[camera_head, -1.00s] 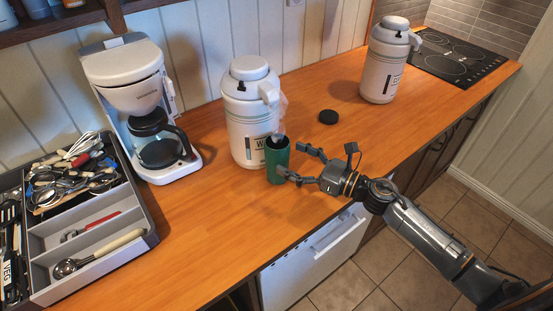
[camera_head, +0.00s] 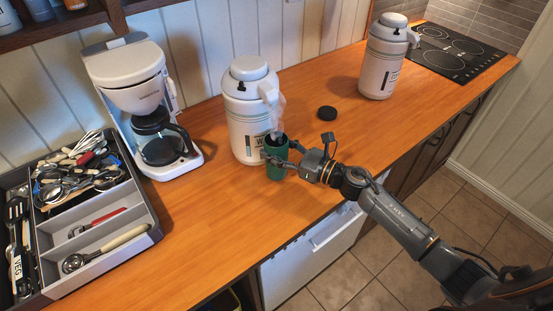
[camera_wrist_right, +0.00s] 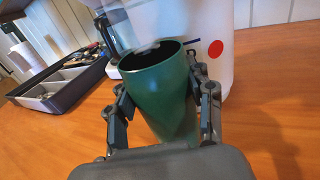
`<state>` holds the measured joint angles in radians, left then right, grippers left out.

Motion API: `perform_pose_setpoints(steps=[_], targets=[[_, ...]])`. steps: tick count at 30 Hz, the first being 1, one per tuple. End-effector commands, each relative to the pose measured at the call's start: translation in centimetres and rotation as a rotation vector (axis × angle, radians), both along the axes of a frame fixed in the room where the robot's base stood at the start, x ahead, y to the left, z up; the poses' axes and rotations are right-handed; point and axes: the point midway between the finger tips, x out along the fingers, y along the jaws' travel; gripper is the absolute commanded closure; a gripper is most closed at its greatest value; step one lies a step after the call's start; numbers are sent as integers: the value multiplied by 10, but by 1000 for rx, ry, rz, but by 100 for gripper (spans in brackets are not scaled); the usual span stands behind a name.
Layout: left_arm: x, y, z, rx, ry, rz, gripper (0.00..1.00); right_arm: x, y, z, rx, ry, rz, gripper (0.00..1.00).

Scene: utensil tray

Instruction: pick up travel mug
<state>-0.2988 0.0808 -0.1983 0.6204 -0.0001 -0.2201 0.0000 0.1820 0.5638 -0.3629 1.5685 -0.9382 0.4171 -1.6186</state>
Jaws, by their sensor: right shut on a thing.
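The green travel mug (camera_head: 275,171) stands upright and open-topped on the wooden counter, just in front of a white airpot. Its open rim and dark inside show in the right wrist view, where the green mug (camera_wrist_right: 160,95) sits between the two fingers. My right gripper (camera_head: 284,157) reaches in from the right and is shut on the mug, with a finger along each side. The right gripper also shows in the wrist view (camera_wrist_right: 160,118). My left gripper is not in view.
The white airpot (camera_head: 245,115) stands close behind the mug. A black lid (camera_head: 327,113) lies on the counter to the right. A coffee maker (camera_head: 125,85), a utensil tray (camera_head: 138,247) and a second airpot (camera_head: 384,65) stand farther off.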

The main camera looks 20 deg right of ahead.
Motion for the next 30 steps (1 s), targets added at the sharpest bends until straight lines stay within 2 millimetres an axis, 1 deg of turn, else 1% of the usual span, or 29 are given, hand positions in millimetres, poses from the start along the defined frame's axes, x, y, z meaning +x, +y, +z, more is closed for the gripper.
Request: perform_pose_setpoints(steps=[1,2,3,11,14,17,20,23,26,29,30], targets=[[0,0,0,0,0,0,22,0,0,0,0,0,0,94],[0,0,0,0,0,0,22,0,0,0,0,0,0,98],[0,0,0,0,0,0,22,0,0,1,1,-2,0,100],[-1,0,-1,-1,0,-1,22,0,0,3,0,-3,0,100],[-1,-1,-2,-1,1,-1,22,1,0,9,-1,-5,0,100],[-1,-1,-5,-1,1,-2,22,0,0,19,-2,-7,1,100],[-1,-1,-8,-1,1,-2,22,0,-1,34,-5,-10,2,100],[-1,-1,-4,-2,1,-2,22,-14,-1,49,-5,-5,3,100],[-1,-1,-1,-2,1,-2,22,-31,-1,70,-8,-6,4,100],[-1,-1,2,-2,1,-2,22,-51,0,93,-8,-4,5,100],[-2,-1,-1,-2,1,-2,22,-61,0,95,-7,-1,5,100]])
